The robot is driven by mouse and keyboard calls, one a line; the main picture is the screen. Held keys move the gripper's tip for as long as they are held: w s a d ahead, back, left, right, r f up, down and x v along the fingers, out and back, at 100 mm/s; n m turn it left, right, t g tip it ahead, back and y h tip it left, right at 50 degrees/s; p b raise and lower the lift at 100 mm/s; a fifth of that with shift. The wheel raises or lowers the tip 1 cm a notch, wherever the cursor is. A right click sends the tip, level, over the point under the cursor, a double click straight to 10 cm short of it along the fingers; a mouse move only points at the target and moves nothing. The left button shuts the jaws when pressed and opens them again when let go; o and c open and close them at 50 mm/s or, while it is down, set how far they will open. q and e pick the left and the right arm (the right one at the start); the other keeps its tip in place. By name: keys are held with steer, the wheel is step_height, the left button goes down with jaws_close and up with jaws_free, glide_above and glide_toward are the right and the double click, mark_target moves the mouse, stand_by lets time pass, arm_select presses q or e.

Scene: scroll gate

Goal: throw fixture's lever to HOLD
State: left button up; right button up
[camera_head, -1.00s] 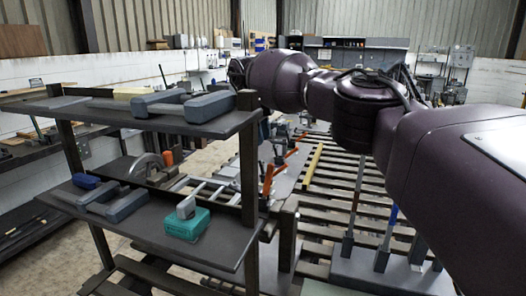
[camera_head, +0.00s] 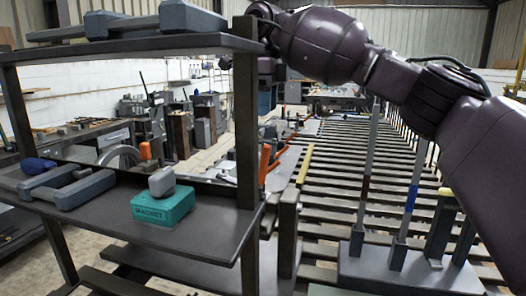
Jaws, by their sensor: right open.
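A teal block (camera_head: 163,207) marked MAGNET, with a rounded grey piece (camera_head: 161,182) on top, sits on the lower shelf. Upright levers with coloured bands, one blue-banded (camera_head: 411,198), rise from a grey base (camera_head: 390,268) at the lower right. Orange handles (camera_head: 265,162) stand just right of the shelf post. I cannot tell which of these is the named lever, and no HOLD mark is readable. My right arm reaches in from the right; its open gripper (camera_head: 268,70) is by the post, partly hidden, high above the teal block and orange handles. My left gripper is out of view.
The shelf post (camera_head: 246,150) stands close to my right arm's end. Grey clamp-like tools lie on the upper shelf (camera_head: 130,48) and lower shelf (camera_head: 110,225). A slatted table (camera_head: 335,185) stretches back on the right, with a yellow bar (camera_head: 305,164) on it.

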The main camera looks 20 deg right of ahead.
mark_target(265, 144)
step_height(265, 144, down, 9)
steer(key=shift+w+d+f+b, duration=0.1)
steer(key=shift+w+f+b, duration=0.1)
steer(key=shift+b, duration=0.15)
steer(key=shift+f, duration=0.6)
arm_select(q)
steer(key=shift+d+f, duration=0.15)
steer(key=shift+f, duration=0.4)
arm_select(e)
steer(key=c, duration=0.7)
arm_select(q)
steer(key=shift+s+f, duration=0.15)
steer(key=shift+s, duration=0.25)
arm_select(e)
steer(key=shift+s, duration=0.1)
jaws_close()
